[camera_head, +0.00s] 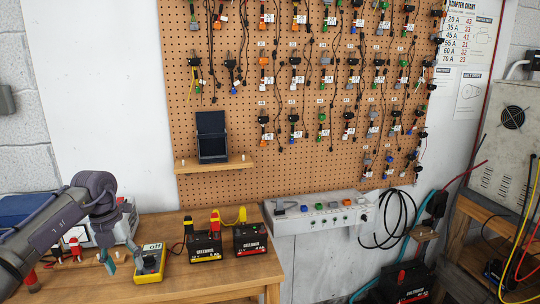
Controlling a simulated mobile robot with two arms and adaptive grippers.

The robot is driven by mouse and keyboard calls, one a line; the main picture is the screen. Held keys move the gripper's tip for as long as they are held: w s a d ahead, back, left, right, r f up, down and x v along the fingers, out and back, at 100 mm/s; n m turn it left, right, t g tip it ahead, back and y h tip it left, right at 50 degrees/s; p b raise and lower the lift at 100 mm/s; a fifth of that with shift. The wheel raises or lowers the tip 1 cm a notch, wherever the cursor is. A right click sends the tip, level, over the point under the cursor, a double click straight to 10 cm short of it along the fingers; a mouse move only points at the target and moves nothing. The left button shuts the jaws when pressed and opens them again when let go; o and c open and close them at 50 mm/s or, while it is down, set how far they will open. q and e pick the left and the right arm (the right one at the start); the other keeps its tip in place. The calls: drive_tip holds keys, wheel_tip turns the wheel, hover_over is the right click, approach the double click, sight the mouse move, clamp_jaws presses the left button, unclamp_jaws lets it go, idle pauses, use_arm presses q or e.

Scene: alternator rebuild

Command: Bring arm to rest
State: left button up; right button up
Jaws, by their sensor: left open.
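My left gripper (122,262) is open at the end of my left arm, which comes in from the left over the wooden bench. Its fingers point down just left of a yellow multimeter (150,263) whose screen reads "off". I cannot tell whether a finger touches the meter. My right gripper is not in view.
Two black batteries with red and yellow clamps, one (204,246) and another (250,238), stand right of the meter on the bench (205,279). A pegboard (285,160) of hanging leads covers the wall. A power strip (320,212) and a grey cabinet (505,140) are further right.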

use_arm(q)
drive_tip(key=w+d+f+n+t+h, duration=0.1)
drive_tip(key=d+f+n+t+h, duration=0.25)
drive_tip(key=d+f+h, duration=1.15)
drive_tip(key=s+d+f+n+t+y, duration=0.1)
drive_tip(key=d+f+n+t+y, duration=0.15)
drive_tip(key=f+n, duration=0.35)
drive_tip(key=s+d+f+n+t+y, duration=0.1)
drive_tip(key=d+f+n+t+y, duration=0.15)
drive_tip(key=f, duration=0.55)
drive_tip(key=s+a+f+n+y, duration=0.4)
drive_tip(key=s+f+n, duration=0.3)
drive_tip(key=s+f, duration=0.4)
drive_tip(key=s+a+f+n+y, duration=0.5)
drive_tip(key=s+f, duration=0.3)
drive_tip(key=f, duration=0.4)
drive_tip(key=s+f+n+g, duration=0.2)
drive_tip(key=s+f, duration=0.1)
drive_tip(key=s, duration=0.8)
drive_tip(key=s+f+n+g+y, duration=0.1)
drive_tip(key=s+f+n+g, duration=0.1)
drive_tip(key=s, duration=0.9)
drive_tip(key=s+f+n+g+y, duration=0.1)
drive_tip(key=s+f+n+g, duration=0.2)
drive_tip(key=s, duration=0.8)
wheel_tip(320, 180, down, 3)
drive_tip(key=shift+d+r+g, duration=0.2)
drive_tip(key=shift+d+g, duration=0.15)
drive_tip(key=shift+d, duration=0.05)
